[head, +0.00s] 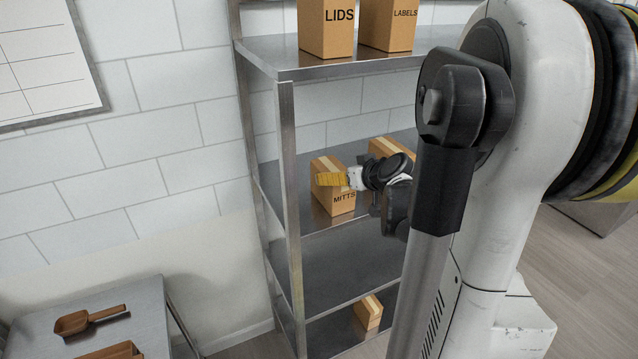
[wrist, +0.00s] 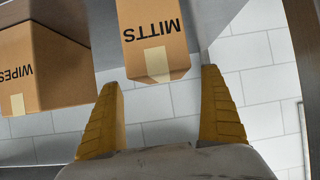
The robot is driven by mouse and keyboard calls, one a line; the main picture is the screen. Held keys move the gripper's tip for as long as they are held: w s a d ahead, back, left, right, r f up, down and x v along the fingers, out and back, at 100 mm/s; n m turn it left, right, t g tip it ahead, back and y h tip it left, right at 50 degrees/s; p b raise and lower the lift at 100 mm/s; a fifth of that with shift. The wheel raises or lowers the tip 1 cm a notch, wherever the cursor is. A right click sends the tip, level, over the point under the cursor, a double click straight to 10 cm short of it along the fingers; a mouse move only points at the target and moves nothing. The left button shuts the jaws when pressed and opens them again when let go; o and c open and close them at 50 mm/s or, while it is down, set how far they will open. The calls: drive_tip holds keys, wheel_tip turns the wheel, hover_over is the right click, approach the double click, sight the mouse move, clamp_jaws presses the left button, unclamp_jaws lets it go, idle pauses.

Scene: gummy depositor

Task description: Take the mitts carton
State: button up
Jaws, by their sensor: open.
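The mitts carton (head: 338,202) is a brown cardboard box with a pale tape strip and "MITTS" on its front. It stands on the middle shelf near the left post. In the wrist view the mitts carton (wrist: 152,38) appears upside down at the top centre. My gripper (head: 322,180) has yellow fingers and overlaps the carton's upper part in the head view. In the wrist view my gripper (wrist: 160,79) is open, with the carton's near end roughly level with the fingertips and in the gap between them. No contact shows.
The wipes carton (wrist: 60,70) is left of the mitts carton in the wrist view. Another carton (head: 388,147) stands behind my wrist on the same shelf. The lids (head: 326,30) and labels (head: 389,27) cartons are on the shelf above. A metal post (head: 289,190) stands close by.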

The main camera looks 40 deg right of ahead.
drive_tip(key=b+x, duration=0.1)
drive_tip(key=x, duration=0.4)
drive_tip(key=shift+w+a+f, duration=0.1)
drive_tip(key=shift+w+f, duration=0.05)
drive_tip(key=shift+w, duration=0.1)
drive_tip(key=shift+s, duration=0.1)
drive_tip(key=c, duration=1.5)
